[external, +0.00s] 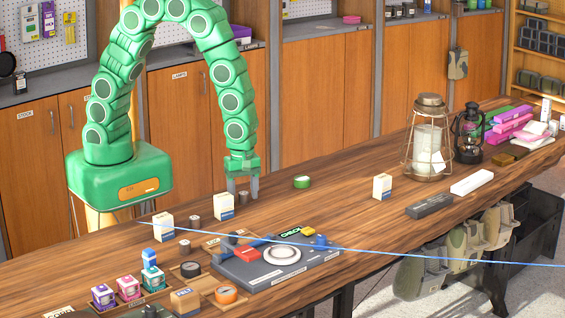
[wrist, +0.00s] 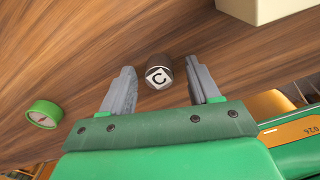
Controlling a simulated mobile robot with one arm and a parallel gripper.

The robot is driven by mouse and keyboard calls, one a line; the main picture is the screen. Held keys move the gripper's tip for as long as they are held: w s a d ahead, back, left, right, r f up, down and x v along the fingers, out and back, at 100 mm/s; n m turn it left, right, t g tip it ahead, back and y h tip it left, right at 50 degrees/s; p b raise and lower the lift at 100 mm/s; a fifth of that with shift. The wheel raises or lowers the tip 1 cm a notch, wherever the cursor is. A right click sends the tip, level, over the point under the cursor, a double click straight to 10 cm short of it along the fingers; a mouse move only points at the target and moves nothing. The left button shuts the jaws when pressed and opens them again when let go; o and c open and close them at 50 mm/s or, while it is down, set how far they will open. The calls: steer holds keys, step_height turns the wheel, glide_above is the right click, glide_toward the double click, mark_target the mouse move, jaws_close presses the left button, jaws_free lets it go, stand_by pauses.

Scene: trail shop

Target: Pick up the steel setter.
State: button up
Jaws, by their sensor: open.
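A small dark metallic cylinder with a white label marked "C" (wrist: 158,72) stands on the wooden table in the wrist view. It looks like the steel setter, though I cannot confirm its name. My gripper (wrist: 165,88) is open, with one grey finger on each side of the cylinder and gaps between. In the external view my gripper (external: 242,190) points down close to the tabletop, and the cylinder there (external: 243,198) is partly hidden by the fingers. Two similar small cylinders stand to the left, one brownish (external: 194,222) and one further forward (external: 184,246).
A white-and-blue box (external: 223,207) stands just left of my gripper; a pale box edge (wrist: 265,8) shows in the wrist view. A grey device (external: 280,262) sits in front. A lantern (external: 428,145) stands farther right.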

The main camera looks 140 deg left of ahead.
mark_target(244, 192)
jaws_close()
stand_by(0.4)
steer(key=shift+r, duration=0.45)
step_height(244, 192, up, 2)
steer(key=shift+r, duration=0.1)
steer(key=s+d+r, duration=0.6)
steer(key=s+r, duration=0.4)
steer(key=s, duration=0.2)
steer(key=shift+s, duration=0.3)
